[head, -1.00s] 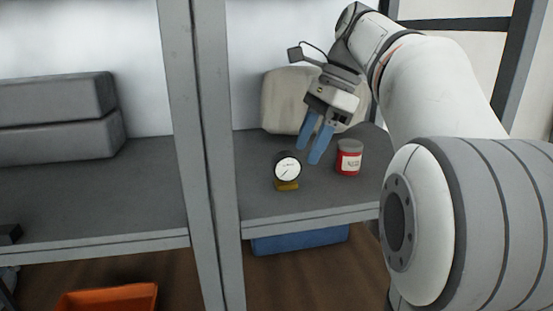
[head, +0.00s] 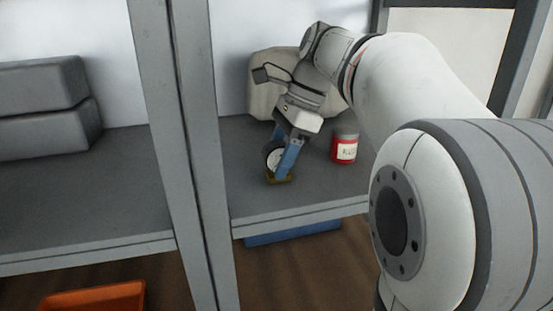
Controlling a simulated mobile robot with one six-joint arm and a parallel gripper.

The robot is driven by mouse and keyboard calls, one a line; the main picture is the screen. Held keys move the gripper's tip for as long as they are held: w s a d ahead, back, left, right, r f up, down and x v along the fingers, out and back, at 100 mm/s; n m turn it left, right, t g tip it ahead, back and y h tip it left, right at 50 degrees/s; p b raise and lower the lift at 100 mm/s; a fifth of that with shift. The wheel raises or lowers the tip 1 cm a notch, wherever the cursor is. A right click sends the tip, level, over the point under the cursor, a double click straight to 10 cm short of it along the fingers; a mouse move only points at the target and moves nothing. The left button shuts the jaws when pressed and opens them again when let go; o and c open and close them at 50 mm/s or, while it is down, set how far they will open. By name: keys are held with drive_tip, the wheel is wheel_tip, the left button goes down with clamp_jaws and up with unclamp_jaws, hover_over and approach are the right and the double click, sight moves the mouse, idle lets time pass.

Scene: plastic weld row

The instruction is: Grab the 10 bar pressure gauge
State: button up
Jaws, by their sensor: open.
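The pressure gauge (head: 272,158) has a round white dial with a dark rim and a brass-coloured base (head: 279,178). It stands upright on the grey shelf (head: 250,205), right of the upright post. My gripper (head: 284,158) is open, with blue fingers reaching down at the gauge. One finger is in front of the dial and hides its right part. The other finger is mostly hidden, and I cannot tell whether either finger touches the gauge. The dial's marking is too small to read here.
A beige bulky object (head: 262,90) is behind. A grey post (head: 183,150) rises at the left. Grey blocks (head: 45,120) lie on the left shelf; an orange bin (head: 95,298) is below.

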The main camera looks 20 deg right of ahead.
drive_tip(key=shift+f, duration=0.2)
drive_tip(key=shift+c, duration=0.5)
clamp_jaws()
